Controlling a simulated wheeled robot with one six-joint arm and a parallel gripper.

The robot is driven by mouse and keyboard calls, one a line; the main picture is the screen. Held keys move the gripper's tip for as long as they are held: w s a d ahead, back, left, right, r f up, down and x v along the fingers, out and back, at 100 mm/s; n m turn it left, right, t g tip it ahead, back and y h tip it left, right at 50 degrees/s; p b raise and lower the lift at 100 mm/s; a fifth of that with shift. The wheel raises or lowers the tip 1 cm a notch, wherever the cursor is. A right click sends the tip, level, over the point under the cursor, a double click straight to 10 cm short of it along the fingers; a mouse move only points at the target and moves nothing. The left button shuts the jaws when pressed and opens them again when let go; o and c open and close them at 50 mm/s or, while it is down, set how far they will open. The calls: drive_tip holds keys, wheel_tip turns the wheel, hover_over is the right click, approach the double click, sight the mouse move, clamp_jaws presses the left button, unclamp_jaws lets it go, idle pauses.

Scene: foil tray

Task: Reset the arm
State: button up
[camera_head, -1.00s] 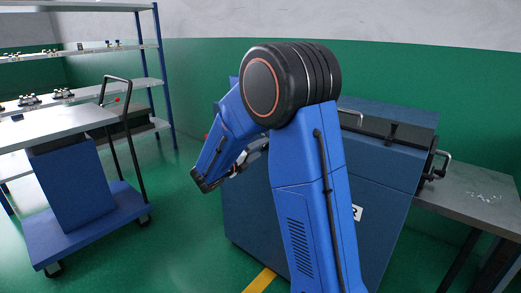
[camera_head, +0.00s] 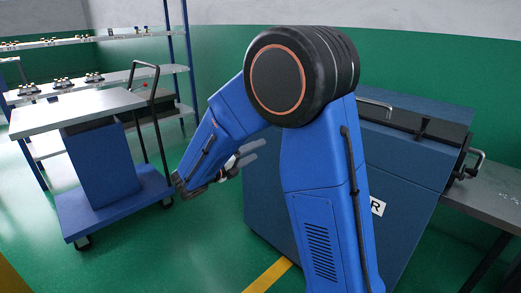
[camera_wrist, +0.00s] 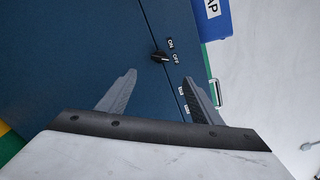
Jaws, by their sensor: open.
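My gripper (camera_wrist: 160,98) is open in the wrist view, with its two grey fingers spread apart and nothing between them. Beyond the fingers is the blue face of a machine (camera_wrist: 85,65) with a black knob (camera_wrist: 159,57) marked ON and OFF. In the head view my blue arm is bent, and my gripper (camera_head: 250,155) shows partly beside the front of the blue machine (camera_head: 268,205). The rest of the gripper is hidden behind my arm.
A blue cart (camera_head: 115,208) with a grey top stands at left. Shelves (camera_head: 100,90) with small parts stand behind it. A grey table (camera_head: 490,205) adjoins the machine at right. Green floor (camera_head: 170,255) is open between cart and machine.

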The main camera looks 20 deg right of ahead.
drive_tip(key=shift+s+a, duration=0.1)
drive_tip(key=shift+a, duration=0.25)
drive_tip(key=s+d+f+m+g+y, duration=0.1)
drive_tip(key=s+d+m+g+y, duration=0.25)
drive_tip(key=s+m, duration=0.6)
drive_tip(key=s+d+f+m+g+y, duration=0.2)
drive_tip(key=s+d+m+y, duration=0.4)
drive_tip(key=s, duration=0.6)
drive_tip(key=s+a+m+t+y, duration=0.4)
drive_tip(key=s+a+m+y, duration=0.3)
drive_tip(key=m, duration=1.1)
drive_tip(key=shift+s+a+f+m, duration=0.4)
drive_tip(key=shift+s+a, duration=1.9)
drive_tip(key=shift+s, duration=0.45)
drive_tip(key=shift+y, duration=0.25)
